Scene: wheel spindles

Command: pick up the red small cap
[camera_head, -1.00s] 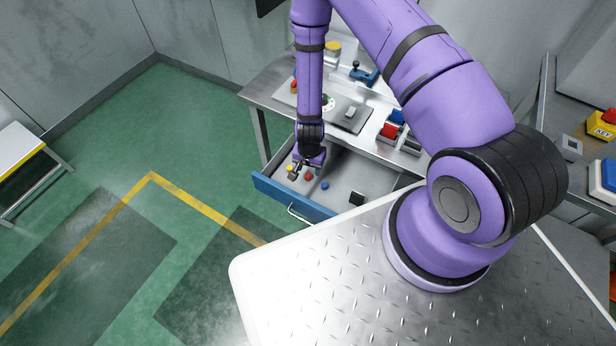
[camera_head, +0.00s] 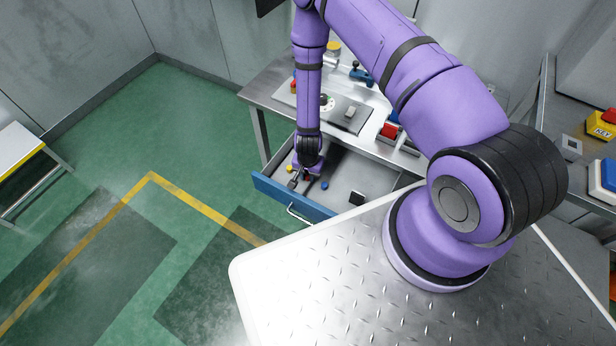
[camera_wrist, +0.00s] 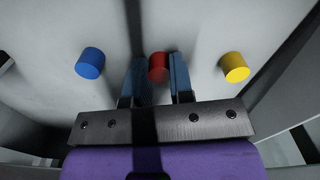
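The red small cap (camera_wrist: 158,68) stands on the drawer floor in the wrist view, between the two blue fingertips of my gripper (camera_wrist: 158,76). The fingers are apart, with a narrow gap visible on each side of the cap. In the head view my gripper (camera_head: 299,182) is low inside the open drawer. The red cap (camera_head: 308,177) shows only partly there, beside the fingers.
A blue cap (camera_wrist: 90,63) stands to the left and a yellow cap (camera_wrist: 235,67) to the right in the wrist view. The open drawer (camera_head: 290,197) has a blue front. The workbench (camera_head: 262,92) is above.

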